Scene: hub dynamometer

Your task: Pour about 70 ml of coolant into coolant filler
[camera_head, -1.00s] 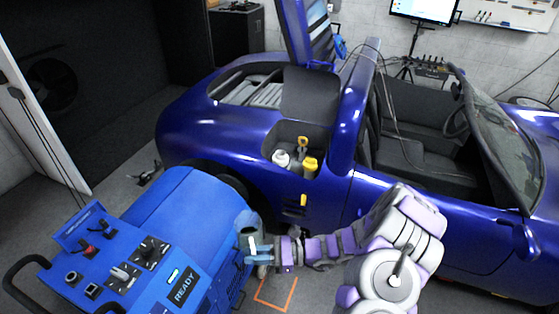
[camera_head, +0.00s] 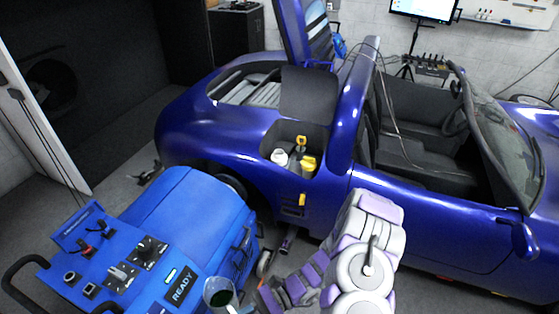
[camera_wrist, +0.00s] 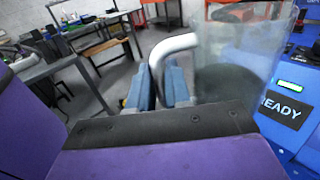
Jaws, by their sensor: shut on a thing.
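My gripper (camera_wrist: 165,85) is shut on the pale handle of a clear jug (camera_wrist: 240,45), seen close up in the wrist view. In the head view the jug (camera_head: 220,291) is at the bottom edge, beside the blue machine's panel, with dark greenish liquid inside. The open compartment (camera_head: 290,135) in the car's side holds a white-capped neck (camera_head: 280,157), a yellow-capped neck (camera_head: 308,163) and a yellow handle (camera_head: 301,143). I cannot tell which is the coolant filler. The jug is well apart from them.
The blue machine (camera_head: 185,215) with a READY display stands at the left, close to the jug. The blue car (camera_head: 240,145) fills the far side, its compartment lid raised. Tables (camera_wrist: 50,75) stand behind in the wrist view.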

